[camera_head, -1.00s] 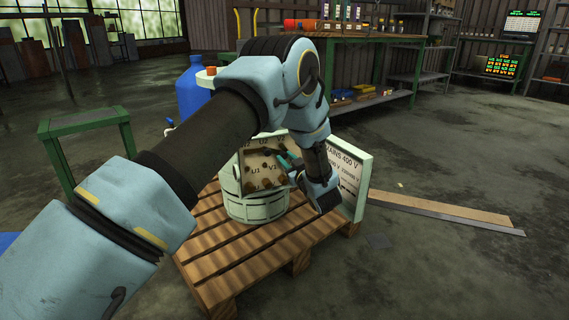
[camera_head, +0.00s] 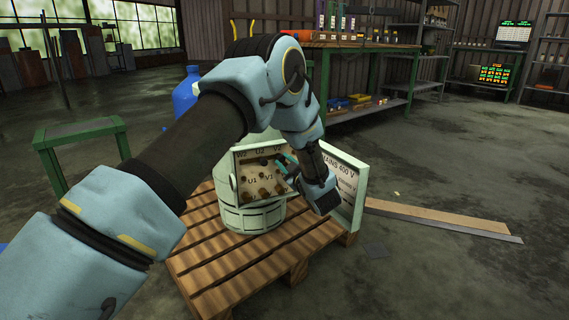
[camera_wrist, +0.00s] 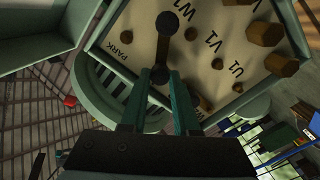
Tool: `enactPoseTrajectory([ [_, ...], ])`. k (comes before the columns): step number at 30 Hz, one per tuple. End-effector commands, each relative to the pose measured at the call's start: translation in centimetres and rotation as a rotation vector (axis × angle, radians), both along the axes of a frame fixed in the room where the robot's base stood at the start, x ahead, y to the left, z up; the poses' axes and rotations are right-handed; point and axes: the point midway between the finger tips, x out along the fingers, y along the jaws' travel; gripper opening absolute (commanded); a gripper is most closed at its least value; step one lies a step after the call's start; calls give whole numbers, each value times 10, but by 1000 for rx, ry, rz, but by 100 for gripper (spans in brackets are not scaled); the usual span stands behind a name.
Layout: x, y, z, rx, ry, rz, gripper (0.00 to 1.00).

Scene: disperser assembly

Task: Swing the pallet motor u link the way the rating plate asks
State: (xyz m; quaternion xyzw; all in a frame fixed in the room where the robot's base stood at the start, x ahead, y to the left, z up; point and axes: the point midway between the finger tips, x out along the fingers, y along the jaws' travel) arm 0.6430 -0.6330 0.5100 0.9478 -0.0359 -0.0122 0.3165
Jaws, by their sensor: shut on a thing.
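The pale green motor (camera_head: 250,217) stands on a wooden pallet (camera_head: 205,265). Its open terminal box (camera_head: 236,187) shows brown studs and the labels W2, U2, V2, U1 and V1. In the wrist view, the dark link (camera_wrist: 164,48) is a short bar with a round knob at each end, near the labels W1 and PARK. My gripper (camera_wrist: 158,84) has its two teal fingers on either side of the link's near knob; the far knob is free of them. In the head view my gripper (camera_head: 288,163) reaches into the box from the right, and the link is hard to make out.
A pale plate (camera_head: 345,190) reading MAINS 400 V stands at the pallet's right; my wrist covers part of it. A green stand (camera_head: 80,130) and blue bottle (camera_head: 186,95) are at left. Planks (camera_head: 440,218) lie on the floor at right. A workbench (camera_head: 360,42) stands behind.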

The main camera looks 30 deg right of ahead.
Motion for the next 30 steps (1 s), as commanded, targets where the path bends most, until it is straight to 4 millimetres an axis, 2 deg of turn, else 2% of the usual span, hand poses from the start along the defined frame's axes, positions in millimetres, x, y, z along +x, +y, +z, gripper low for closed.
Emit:
enactPoseTrajectory([
  [5,-2,-2,0,0,1,-5,0],
  [6,-2,-2,0,0,1,-5,31],
  [14,-1,-1,0,1,0,-3,60],
  [23,-3,-1,1,1,0,-1,60],
  [26,-14,0,1,3,2,-3,60],
  [30,-39,1,2,3,2,-5,60],
])
